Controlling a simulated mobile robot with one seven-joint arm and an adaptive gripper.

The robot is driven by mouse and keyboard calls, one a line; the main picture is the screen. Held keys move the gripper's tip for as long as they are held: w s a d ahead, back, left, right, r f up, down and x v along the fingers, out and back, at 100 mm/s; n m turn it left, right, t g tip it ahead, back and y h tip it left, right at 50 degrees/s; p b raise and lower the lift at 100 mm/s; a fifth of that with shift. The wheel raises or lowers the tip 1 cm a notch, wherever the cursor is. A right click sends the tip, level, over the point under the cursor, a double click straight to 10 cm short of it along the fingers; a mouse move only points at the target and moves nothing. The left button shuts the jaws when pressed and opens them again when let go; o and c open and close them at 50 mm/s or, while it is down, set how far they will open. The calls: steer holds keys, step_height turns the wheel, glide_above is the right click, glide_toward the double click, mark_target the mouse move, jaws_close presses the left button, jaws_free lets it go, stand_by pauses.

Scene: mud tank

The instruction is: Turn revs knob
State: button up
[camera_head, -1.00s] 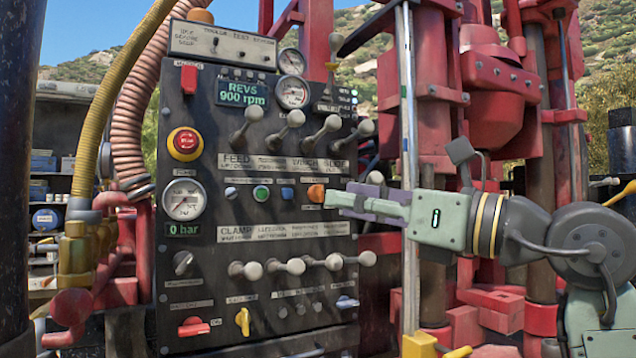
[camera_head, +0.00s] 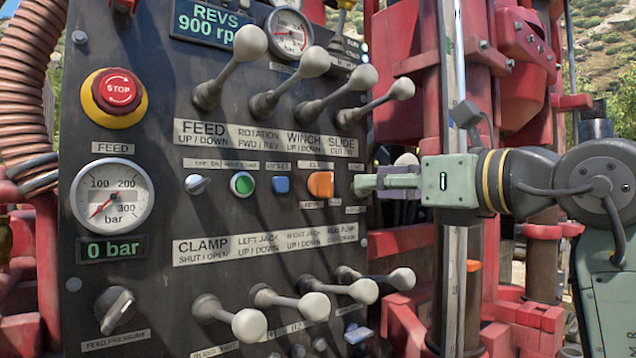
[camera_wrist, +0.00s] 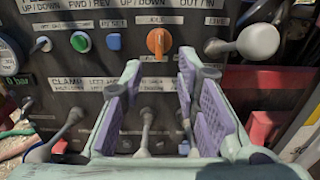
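The orange knob (camera_head: 320,184) sits on the dark control panel (camera_head: 150,260), with a small label above it and another below. The lettering on these is hard to read, so I take it as the revs knob. It also shows in the wrist view (camera_wrist: 158,41), its grip roughly upright. My gripper (camera_head: 360,182) is just right of the knob in the head view. In the wrist view my gripper (camera_wrist: 160,68) is open and empty, its purple-padded fingers pointing at the knob, which shows beyond and between the tips. I see no contact. The display (camera_head: 205,27) reads REVS 900 rpm.
A blue button (camera_head: 281,185) and a green button (camera_head: 242,184) are left of the knob. Pale-headed levers (camera_head: 313,62) stick out above, and more (camera_head: 315,305) below. A lever knob (camera_wrist: 258,41) is close to the right finger. A red stop button (camera_head: 118,90) is far left.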

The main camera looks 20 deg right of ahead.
mark_target(332, 182)
steer(key=p+x, duration=0.3)
steer(key=x, duration=0.6)
steer(key=shift+w+a, duration=0.2)
steer(key=shift+w, duration=0.4)
steer(key=shift+c, duration=0.5)
jaws_close()
